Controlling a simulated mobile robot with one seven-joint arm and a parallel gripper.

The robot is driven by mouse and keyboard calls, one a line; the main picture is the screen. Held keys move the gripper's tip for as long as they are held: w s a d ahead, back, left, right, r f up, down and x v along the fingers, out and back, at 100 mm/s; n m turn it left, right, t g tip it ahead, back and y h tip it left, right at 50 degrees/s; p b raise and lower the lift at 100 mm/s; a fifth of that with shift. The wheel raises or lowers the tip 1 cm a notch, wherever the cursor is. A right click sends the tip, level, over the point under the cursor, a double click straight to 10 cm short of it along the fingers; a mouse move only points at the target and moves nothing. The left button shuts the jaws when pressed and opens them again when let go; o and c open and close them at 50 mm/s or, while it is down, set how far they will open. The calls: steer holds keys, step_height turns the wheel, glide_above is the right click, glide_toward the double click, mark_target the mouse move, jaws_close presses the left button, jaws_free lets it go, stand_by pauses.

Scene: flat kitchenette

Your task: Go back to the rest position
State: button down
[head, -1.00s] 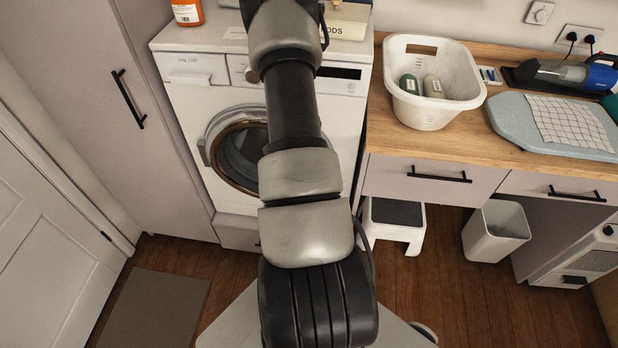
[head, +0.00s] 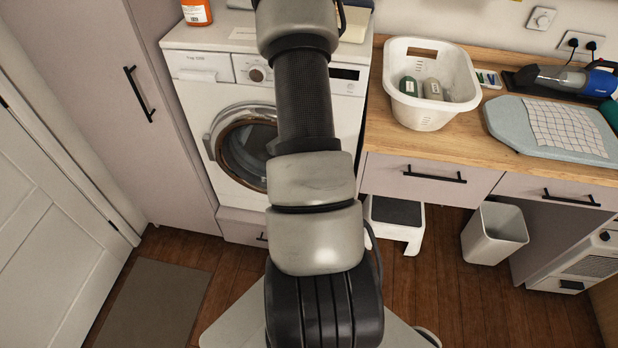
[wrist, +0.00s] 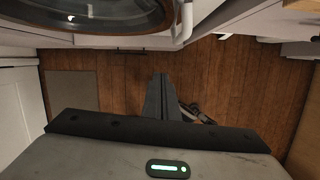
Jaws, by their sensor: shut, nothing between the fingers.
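My arm rises through the middle of the head view in front of the washing machine (head: 185,120), and its far end runs out of the top edge. My gripper (wrist: 161,78) shows only in the wrist view. Its two dark fingers lie together with nothing between them, pointing over the wooden floor (wrist: 225,75). No object touches the fingers there. The washing machine's round door (wrist: 90,15) shows at the top left of the wrist view.
The counter (head: 400,140) holds a white laundry basket (head: 425,112) and a pale ironing board (head: 505,120). A step stool (head: 397,218) and a bin (head: 490,235) stand below. A mat (head: 155,300) lies at left. An orange-red bottle (head: 196,12) stands on the washing machine.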

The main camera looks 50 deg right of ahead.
steer(key=shift+p+v, duration=0.4)
steer(key=shift+v, duration=1.25)
steer(key=shift+s, duration=0.1)
steer(key=w+a+r+m+t+h, duration=0.1)
steer(key=w+a+r+m, duration=0.2)
steer(key=r, duration=0.5)
steer(key=w+a+r+m+t+h, duration=0.1)
steer(key=w+a+r+m, duration=0.15)
steer(key=w+r, duration=0.45)
steer(key=s+a+r+m+t, duration=0.1)
steer(key=a+r+m, duration=0.35)
steer(key=r, duration=0.35)
steer(key=a+r+m+t, duration=0.1)
steer(key=a+r+m, duration=0.2)
steer(key=a+r, duration=0.35)
steer(key=s+a+r+m+t+y, duration=0.1)
steer(key=s+a+r+m+y, duration=0.2)
steer(key=a+r, duration=0.45)
steer(key=s+a+m+y, duration=0.1)
steer(key=s+a+m, duration=0.6)
steer(key=s, duration=0.6)
steer(key=shift+s+a+g+y, duration=0.3)
steer(key=shift+s+a, duration=0.05)
steer(key=shift+a, duration=0.25)
